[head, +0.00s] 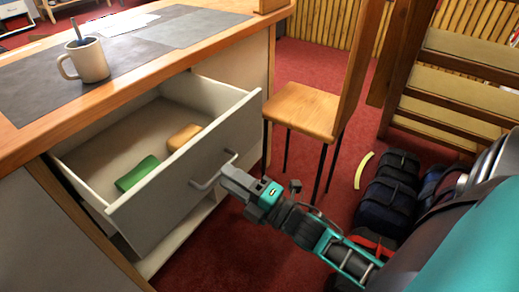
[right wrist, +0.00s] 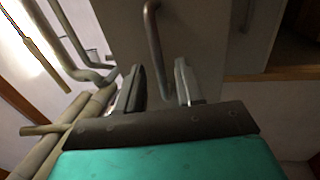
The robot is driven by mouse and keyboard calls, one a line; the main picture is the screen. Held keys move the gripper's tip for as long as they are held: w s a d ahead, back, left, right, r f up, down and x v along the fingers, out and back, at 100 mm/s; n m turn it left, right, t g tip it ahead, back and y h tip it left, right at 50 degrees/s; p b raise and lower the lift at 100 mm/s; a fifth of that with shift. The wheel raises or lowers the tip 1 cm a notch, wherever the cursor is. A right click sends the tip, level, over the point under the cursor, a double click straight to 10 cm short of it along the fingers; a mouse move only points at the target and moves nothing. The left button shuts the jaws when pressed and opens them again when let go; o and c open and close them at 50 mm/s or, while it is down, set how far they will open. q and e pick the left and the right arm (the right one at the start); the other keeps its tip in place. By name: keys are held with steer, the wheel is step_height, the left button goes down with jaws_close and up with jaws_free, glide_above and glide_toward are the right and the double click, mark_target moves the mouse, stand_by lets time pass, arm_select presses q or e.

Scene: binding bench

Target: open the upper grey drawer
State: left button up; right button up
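The grey drawer (head: 185,185) under the bench top stands well out of the cabinet, with its inside showing. Its bar handle (head: 213,172) is on the front face; it also shows in the right wrist view (right wrist: 153,45). My right gripper (head: 224,175) is at this handle. In the right wrist view the two fingers (right wrist: 160,88) stand apart, with the end of the handle bar between them and a gap visible beside it. I cannot tell whether either finger touches the bar. My left gripper is in neither view.
A green block (head: 138,173) and a tan block (head: 184,136) lie in the drawer. A wooden chair (head: 303,108) is close to the drawer's right. Dark rolled bags (head: 388,190) lie on the red floor.

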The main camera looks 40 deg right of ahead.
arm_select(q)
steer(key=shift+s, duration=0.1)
arm_select(e)
steer(key=v, duration=1.1)
arm_select(q)
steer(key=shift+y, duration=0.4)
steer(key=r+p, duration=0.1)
steer(key=p, duration=0.1)
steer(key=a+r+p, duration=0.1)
steer(key=p, duration=0.1)
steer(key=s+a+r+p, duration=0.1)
steer(key=p, duration=0.1)
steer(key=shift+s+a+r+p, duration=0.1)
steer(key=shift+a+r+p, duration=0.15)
steer(key=shift+p, duration=0.1)
arm_select(e)
steer(key=a+f+m+g+h, duration=0.4)
steer(key=a+f+m+g, duration=0.2)
steer(key=m, duration=1.3)
steer(key=shift+a+g+h, duration=0.4)
steer(key=shift+a+g, duration=0.3)
steer(key=shift+g, duration=0.4)
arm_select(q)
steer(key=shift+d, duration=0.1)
arm_select(e)
steer(key=shift+s, duration=0.1)
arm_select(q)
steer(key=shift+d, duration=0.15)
